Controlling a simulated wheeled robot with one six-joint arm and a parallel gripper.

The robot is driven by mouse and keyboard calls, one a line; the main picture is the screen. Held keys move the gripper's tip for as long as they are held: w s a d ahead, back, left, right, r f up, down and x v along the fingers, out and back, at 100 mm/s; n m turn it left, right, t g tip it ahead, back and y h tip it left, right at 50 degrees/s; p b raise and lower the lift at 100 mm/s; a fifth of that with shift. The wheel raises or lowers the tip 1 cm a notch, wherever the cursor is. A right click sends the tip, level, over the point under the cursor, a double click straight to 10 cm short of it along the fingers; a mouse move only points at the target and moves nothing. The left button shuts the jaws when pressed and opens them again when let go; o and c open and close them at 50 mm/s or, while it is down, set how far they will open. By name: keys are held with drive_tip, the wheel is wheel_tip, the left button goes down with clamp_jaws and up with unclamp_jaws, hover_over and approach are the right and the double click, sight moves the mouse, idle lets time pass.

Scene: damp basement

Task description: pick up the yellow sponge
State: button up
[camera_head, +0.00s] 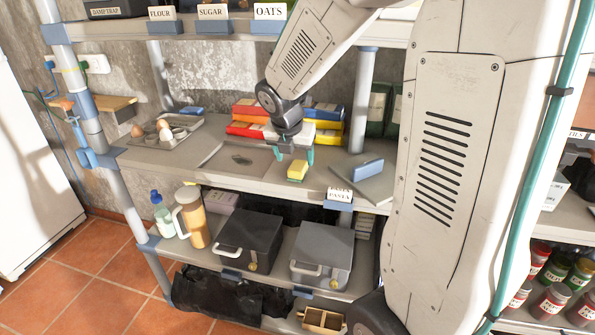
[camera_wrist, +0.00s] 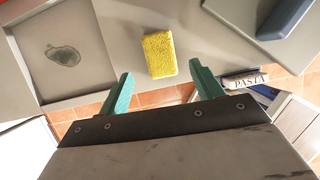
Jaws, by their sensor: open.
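The yellow sponge (camera_head: 297,170) lies on the grey shelf (camera_head: 225,174), near its front edge. In the wrist view the sponge (camera_wrist: 159,54) sits ahead of my gripper, centred between the fingers. My gripper (camera_head: 295,156) is open and empty, with two green fingers; in the wrist view its fingertips (camera_wrist: 158,75) stand to either side of the sponge's near end. The gripper appears just above the sponge. I cannot tell whether the fingers touch it.
A blue block (camera_head: 368,169) lies on a grey board to the right. A tray with a dark stain (camera_head: 243,158) lies to the left. Colored boxes (camera_head: 250,112) stand behind. An egg tray (camera_head: 178,127) is further left. A PASTA label (camera_head: 340,193) hangs at the front edge.

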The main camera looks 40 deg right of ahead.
sight(297, 166)
drive_tip(key=x, duration=0.5)
drive_tip(key=shift+d+f, duration=0.2)
drive_tip(key=shift+d, duration=0.05)
drive_tip(key=c, duration=1)
drive_tip(key=shift+c, duration=0.2)
drive_tip(key=shift+r, duration=0.1)
